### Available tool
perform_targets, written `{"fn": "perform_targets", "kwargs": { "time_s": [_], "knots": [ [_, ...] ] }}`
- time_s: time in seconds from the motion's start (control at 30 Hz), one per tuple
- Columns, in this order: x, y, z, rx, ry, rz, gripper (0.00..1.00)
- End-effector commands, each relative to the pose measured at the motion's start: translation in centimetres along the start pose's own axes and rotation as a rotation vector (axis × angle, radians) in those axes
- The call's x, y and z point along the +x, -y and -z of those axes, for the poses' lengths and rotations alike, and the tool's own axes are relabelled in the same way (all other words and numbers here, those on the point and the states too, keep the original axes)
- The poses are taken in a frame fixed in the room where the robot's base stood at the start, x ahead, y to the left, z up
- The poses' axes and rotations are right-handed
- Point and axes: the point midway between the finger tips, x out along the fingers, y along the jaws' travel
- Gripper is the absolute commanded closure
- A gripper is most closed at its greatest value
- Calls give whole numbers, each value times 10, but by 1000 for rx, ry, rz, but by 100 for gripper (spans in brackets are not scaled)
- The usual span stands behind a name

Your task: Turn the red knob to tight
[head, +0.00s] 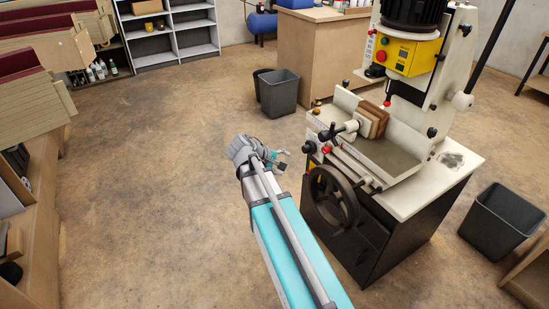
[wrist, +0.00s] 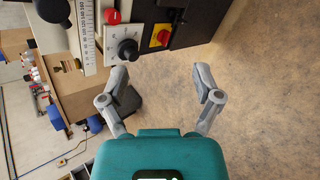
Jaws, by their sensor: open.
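A small red knob (wrist: 112,16) shows near the top of the wrist view, at the edge of a white dial plate. A red knob (head: 326,149) also shows in the head view at the machine's front left corner, above the handwheel. My gripper (wrist: 160,76) is open and empty, its two grey fingers spread wide with floor between them. In the wrist view the knob is above and left of the fingertips, apart from them. In the head view my gripper (head: 279,161) is left of the machine. The knob's tight marking is too small to read.
A black ball knob (wrist: 128,50) and a red-and-yellow switch (wrist: 160,38) are close to the red knob. The machine's large dark handwheel (head: 333,199) projects below. A grey bin (head: 279,93) stands behind; the floor left of my arm is clear.

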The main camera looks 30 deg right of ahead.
Motion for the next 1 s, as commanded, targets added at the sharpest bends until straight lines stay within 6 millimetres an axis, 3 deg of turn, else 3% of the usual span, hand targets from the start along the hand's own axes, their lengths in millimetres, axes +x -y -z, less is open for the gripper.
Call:
{"fn": "perform_targets", "kwargs": {
  "time_s": [0.6, 1.0],
  "knots": [
    [-45, 6, -15, 87, -57, 159, 18],
    [-52, 9, -16, 104, -66, 190, 18]
  ]
}}
